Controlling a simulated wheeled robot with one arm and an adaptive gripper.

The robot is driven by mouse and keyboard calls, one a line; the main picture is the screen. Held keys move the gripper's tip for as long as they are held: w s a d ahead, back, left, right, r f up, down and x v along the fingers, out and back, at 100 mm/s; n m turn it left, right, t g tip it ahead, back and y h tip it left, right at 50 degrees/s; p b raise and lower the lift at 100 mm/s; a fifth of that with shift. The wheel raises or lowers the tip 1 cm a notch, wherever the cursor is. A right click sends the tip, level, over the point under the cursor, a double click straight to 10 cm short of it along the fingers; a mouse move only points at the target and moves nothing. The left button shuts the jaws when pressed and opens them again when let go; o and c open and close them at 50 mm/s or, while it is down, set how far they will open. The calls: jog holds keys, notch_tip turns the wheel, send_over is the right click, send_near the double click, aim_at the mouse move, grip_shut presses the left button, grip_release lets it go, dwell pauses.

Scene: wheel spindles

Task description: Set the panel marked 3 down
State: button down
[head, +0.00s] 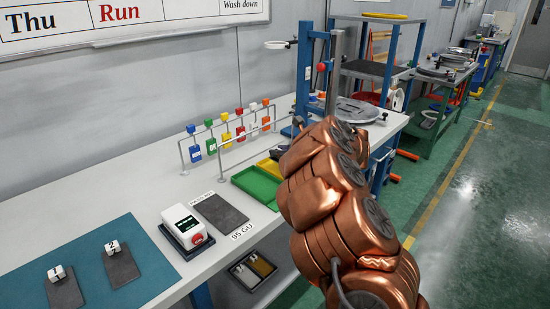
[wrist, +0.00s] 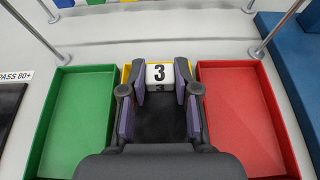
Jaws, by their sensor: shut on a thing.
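In the wrist view my gripper (wrist: 160,90) is shut on the panel marked 3 (wrist: 161,121), a dark flat plate with a white numbered block (wrist: 160,73) at its far end. The purple-lined fingers are on either side of the block. The panel is over the yellow tray (wrist: 126,73), between a green tray (wrist: 70,120) and a red tray (wrist: 245,115). I cannot tell whether it touches the tray floor. In the head view my copper arm hides the panel and most of the gripper.
Panels marked 1 (head: 65,292) and 2 (head: 121,267) lie on a teal mat (head: 80,250) at the left. A white meter (head: 187,225) stands beside a dark pad (head: 220,212). A metal rail (head: 240,139) and hanging coloured tags (head: 225,129) stand behind the trays.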

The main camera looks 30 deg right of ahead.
aim_at(275, 167)
jog(key=shift+w+a, duration=0.35)
jog(key=shift+w, duration=0.15)
jog(key=shift+w+a+f+p, duration=0.15)
jog(key=shift+f+p, duration=0.1)
jog(key=shift+f, duration=0.4)
jog(key=shift+w+f+p, duration=0.15)
jog(key=shift+f+p, duration=0.05)
jog(key=shift+f, duration=1.05)
jog(key=shift+f, duration=0.1)
jog(key=c, duration=0.8)
grip_release()
jog(key=shift+c, duration=0.2)
